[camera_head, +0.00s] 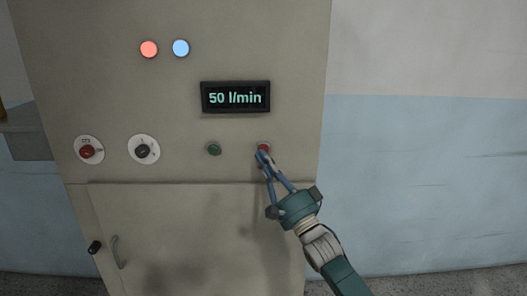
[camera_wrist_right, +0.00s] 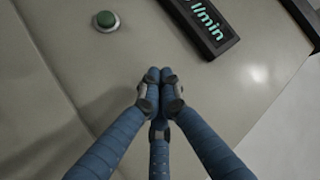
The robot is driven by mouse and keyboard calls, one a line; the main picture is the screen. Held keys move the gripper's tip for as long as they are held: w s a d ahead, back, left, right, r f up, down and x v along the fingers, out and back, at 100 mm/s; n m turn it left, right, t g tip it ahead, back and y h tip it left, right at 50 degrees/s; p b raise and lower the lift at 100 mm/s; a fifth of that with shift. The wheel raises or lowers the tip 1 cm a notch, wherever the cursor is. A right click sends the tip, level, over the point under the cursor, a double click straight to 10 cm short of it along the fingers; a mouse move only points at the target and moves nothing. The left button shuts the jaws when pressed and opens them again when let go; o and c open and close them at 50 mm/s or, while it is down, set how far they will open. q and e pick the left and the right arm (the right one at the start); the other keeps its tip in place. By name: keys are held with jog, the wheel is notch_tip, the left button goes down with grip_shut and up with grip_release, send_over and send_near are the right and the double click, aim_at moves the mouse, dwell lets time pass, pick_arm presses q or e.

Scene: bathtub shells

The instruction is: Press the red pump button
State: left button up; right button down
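The red pump button (camera_head: 265,147) is on the front of a beige control cabinet (camera_head: 170,120), right of a green button (camera_head: 214,149). My right gripper (camera_head: 262,153) has its fingertips at the red button and partly covers it. In the right wrist view my gripper's fingertips (camera_wrist_right: 160,76) are together, with nothing seen between them, and the red button is hidden behind them. Whether the tips touch the button or press it in, I cannot tell. The green button also shows in the right wrist view (camera_wrist_right: 105,20). My left gripper is not in view.
A display (camera_head: 235,97) reading "50 l/min" is above the buttons. Two lit lamps, red (camera_head: 149,49) and blue (camera_head: 181,48), are at the top. A red knob (camera_head: 87,151) and a black knob (camera_head: 143,151) are at left. A door with a handle (camera_head: 119,252) is below.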

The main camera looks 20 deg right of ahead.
jog(key=shift+w, duration=0.15)
dwell(0.5)
jog(key=shift+w+d, duration=0.1)
jog(key=shift+w, duration=0.2)
jog(key=shift+w+d+b, duration=0.1)
jog(key=shift+w+b, duration=0.25)
dwell(0.6)
jog(key=shift+s, duration=0.1)
jog(key=shift+s+a+p, duration=0.25)
jog(key=shift+s+p, duration=0.35)
jog(key=shift+s, duration=0.1)
jog(key=s+p, duration=0.1)
jog(key=s, duration=0.1)
jog(key=s+a+p, duration=0.1)
jog(key=s+p, duration=0.1)
jog(key=shift+s+a, duration=0.15)
jog(key=shift+s, duration=0.25)
